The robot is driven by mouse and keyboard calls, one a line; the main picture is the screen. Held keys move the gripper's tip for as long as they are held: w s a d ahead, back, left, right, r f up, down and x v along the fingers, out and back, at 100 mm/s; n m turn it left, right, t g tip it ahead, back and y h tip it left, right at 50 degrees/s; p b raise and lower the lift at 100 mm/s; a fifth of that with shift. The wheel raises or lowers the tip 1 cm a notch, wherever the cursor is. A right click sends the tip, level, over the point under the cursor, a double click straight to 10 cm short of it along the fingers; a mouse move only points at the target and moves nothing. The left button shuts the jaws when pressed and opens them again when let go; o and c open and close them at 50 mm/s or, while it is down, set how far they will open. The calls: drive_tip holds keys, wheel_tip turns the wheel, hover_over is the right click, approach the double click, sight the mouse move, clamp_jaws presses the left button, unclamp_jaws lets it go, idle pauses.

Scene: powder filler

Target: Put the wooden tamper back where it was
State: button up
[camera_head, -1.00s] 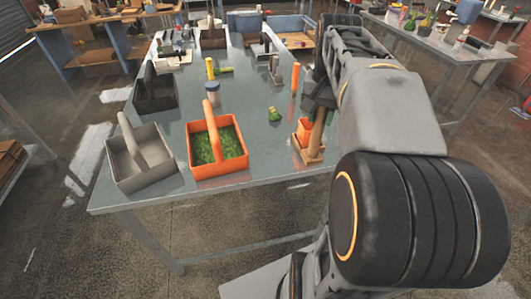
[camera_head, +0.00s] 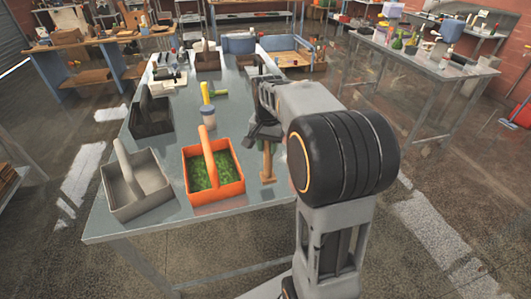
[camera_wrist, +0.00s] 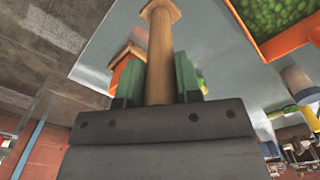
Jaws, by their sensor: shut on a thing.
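My gripper (camera_head: 268,135) is shut on the wooden tamper (camera_head: 267,163), around its round handle. The tamper hangs roughly upright with its flat square foot down, just right of the orange carrier full of green pieces. In the wrist view the handle (camera_wrist: 160,55) runs between my green finger pads (camera_wrist: 160,78), with the foot at the top of the picture. I cannot tell whether the foot touches the table. A small orange block-like thing (camera_wrist: 124,66) with a wooden edge shows beside the handle in the wrist view. My arm hides part of the table in the head view.
The orange carrier (camera_head: 214,194) with its tall handle stands close to the tamper. A grey empty carrier (camera_head: 136,200) is left of it, a dark carrier (camera_head: 150,117) behind. A capped jar (camera_head: 208,118) stands behind the orange carrier. The metal table's (camera_head: 100,222) front edge is near.

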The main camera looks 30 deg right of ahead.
sight(265, 154)
drive_tip(key=shift+w+a+f, duration=0.1)
drive_tip(key=shift+w+f, duration=0.1)
drive_tip(key=shift+f, duration=0.1)
drive_tip(key=shift+w+a+f, duration=0.1)
drive_tip(key=shift+w+f, duration=0.1)
drive_tip(key=shift+f, duration=1.55)
drive_tip(key=shift+f, duration=0.2)
drive_tip(key=o, duration=0.9)
drive_tip(key=shift+r, duration=0.1)
